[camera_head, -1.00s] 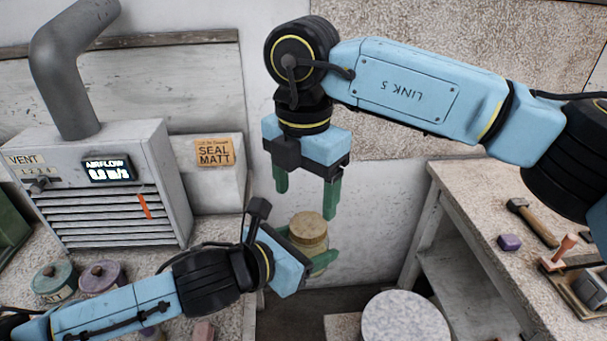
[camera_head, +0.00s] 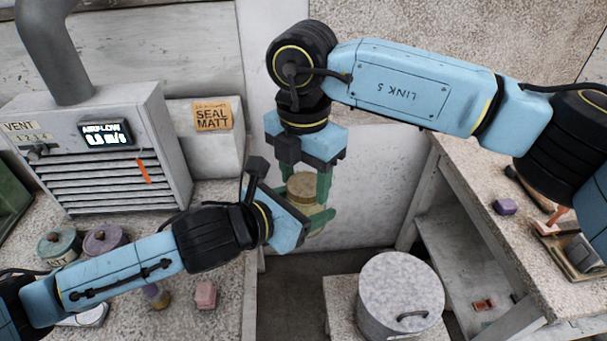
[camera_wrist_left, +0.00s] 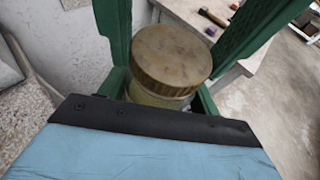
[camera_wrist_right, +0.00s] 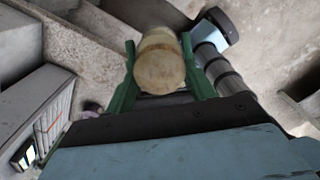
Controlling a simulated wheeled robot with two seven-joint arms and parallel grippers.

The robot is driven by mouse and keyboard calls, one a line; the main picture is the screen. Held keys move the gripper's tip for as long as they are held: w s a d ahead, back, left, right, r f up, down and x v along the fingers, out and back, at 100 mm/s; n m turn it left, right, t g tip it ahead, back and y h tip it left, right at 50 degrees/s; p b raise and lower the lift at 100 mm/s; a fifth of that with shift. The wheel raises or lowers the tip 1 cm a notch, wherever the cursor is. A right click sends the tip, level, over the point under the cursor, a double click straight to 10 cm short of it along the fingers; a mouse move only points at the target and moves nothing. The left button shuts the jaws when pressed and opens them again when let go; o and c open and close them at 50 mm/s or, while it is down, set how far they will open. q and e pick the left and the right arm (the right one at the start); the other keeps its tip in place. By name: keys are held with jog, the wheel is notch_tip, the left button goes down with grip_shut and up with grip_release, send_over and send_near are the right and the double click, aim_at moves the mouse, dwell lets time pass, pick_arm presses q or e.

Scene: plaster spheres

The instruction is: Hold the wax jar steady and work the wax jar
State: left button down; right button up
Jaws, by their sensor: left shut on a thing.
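The wax jar is a pale glass jar with a tan, round lid (camera_head: 303,187). It stands slightly tilted in mid-air in the head view. My left gripper (camera_head: 318,222) is shut on the jar body, and the left wrist view shows the lid (camera_wrist_left: 172,58) above its green fingers. My right gripper (camera_head: 305,190) points down from above with its fingers on both sides of the lid. In the right wrist view the lid (camera_wrist_right: 160,68) sits between the green fingers; whether they press on it I cannot tell. The jar's lower part is largely hidden.
A round, speckled lidded bin (camera_head: 400,285) stands below right. The right bench holds a purple block (camera_head: 505,207) and tools.

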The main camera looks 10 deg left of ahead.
jog(key=shift+a+r, duration=0.1)
jog(key=shift+a, duration=0.1)
jog(key=shift+c, duration=0.8)
jog(key=n, duration=0.7)
jog(key=shift+r, duration=0.1)
jog(key=shift+s, duration=0.1)
jog(key=o, duration=1.1)
